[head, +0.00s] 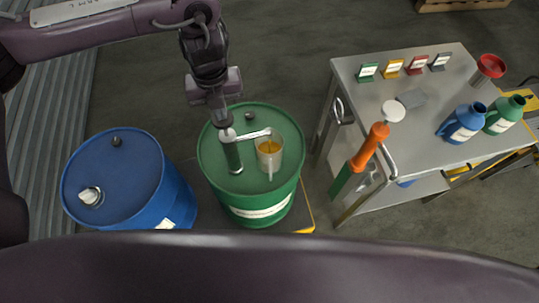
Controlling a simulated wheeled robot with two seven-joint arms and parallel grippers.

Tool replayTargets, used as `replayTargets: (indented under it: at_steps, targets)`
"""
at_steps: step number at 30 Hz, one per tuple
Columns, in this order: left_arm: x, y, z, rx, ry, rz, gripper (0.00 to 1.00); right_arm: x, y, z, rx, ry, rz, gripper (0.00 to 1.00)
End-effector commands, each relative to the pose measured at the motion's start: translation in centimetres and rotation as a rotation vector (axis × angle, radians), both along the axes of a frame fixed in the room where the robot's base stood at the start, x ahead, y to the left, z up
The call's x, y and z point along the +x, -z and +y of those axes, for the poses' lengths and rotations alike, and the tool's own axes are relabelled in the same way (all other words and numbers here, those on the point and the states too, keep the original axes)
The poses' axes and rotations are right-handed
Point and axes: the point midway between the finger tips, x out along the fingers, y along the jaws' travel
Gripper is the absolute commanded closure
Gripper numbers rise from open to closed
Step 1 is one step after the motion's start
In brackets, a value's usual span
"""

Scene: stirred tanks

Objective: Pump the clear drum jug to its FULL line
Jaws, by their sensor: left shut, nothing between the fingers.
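The green drum (252,212) stands upright in the middle of the head view. A hand pump (234,156) with a dark green body and a pale spout is on its top. The clear jug (277,163) sits beside the pump on the drum top, under the end of the spout. It holds amber liquid; its FULL line is too small to make out. My left gripper (225,129) is shut and empty, pointing down at the top of the pump. Whether it touches the pump is unclear. My right gripper is out of view.
A blue drum (135,180) stands left of the green one. At right, a grey metal table (430,130) carries blue (462,124) and green (504,114) jugs, a red funnel (490,67) and small coloured signs. An orange-handled tool (368,147) shows at its near edge.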

Motion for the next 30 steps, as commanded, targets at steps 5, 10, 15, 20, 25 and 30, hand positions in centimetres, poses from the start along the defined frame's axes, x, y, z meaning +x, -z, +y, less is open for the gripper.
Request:
replayTargets:
  at_steps: [5,10,15,20,25,30]
  targets:
    - [0.0,0.7,0.0,0.0,0.0,0.001,1.0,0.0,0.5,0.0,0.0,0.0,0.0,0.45]
    - [0.0,1.2,0.0,-0.001,0.0,0.002,1.0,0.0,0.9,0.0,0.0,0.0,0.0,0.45]
    - [-0.1,1.8,0.0,-0.001,0.0,0.002,1.0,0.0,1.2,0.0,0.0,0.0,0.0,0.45]
    - [-0.1,2.3,0.0,0.0,0.0,0.002,1.0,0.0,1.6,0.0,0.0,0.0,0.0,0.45]
    - [-0.1,2.8,0.0,0.0,0.0,0.002,1.0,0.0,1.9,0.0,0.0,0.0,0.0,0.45]
    - [-0.1,3.3,0.0,0.0,0.001,0.002,1.0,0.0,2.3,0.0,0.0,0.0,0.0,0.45]
